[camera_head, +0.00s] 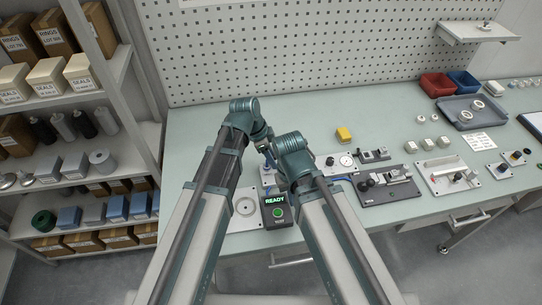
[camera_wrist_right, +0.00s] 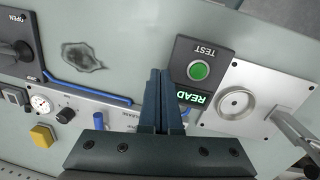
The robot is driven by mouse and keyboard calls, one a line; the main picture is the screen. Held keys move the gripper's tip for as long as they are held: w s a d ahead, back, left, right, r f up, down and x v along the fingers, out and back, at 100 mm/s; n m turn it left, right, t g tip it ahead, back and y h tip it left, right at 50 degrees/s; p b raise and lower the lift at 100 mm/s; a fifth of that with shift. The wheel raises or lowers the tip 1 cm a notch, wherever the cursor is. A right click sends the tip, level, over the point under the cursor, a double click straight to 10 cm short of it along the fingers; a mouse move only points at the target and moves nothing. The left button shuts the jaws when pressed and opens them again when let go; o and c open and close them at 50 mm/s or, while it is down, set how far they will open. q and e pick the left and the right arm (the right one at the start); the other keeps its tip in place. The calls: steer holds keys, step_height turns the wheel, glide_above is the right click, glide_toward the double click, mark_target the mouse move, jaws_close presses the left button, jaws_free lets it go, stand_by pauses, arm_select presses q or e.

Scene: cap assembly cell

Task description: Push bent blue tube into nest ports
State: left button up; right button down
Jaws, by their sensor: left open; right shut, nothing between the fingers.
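A bent blue tube (camera_wrist_right: 90,92) lies along the edge of a grey panel with a gauge, one end turned up towards a black device. In the head view a short stretch of the tube (camera_head: 341,178) shows to the right of my right arm. My right gripper (camera_wrist_right: 160,78) is shut and empty, beside the test box and apart from the tube. In the head view my right forearm hides it. My left gripper (camera_head: 268,157) is open behind the test box, partly hidden by my arms. I cannot tell which openings are the nest ports.
The test box (camera_head: 277,211) shows READY and has a green button. A silver plate with a round ring (camera_wrist_right: 236,103) adjoins it. A yellow block (camera_head: 344,134) stands behind the gauge panel (camera_head: 345,161). Dark fixtures (camera_head: 388,188) stand to the right. The table's back left is clear.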

arm_select(q)
steer(key=shift+r, duration=0.15)
arm_select(e)
steer(key=shift+r, duration=0.15)
arm_select(q)
steer(key=p+v, duration=1.3)
steer(key=shift+r, duration=0.25)
arm_select(e)
step_height(320, 180, up, 13)
arm_select(q)
steer(key=shift+s+a+f, duration=0.1)
steer(key=s+a+f+n+g+y+b, duration=0.1)
steer(key=s+f+n+y+b, duration=0.4)
steer(key=s+n, duration=0.7)
step_height(320, 180, down, 3)
steer(key=shift+s+r+b, duration=0.2)
steer(key=shift+s+b, duration=0.7)
arm_select(e)
step_height(320, 180, down, 7)
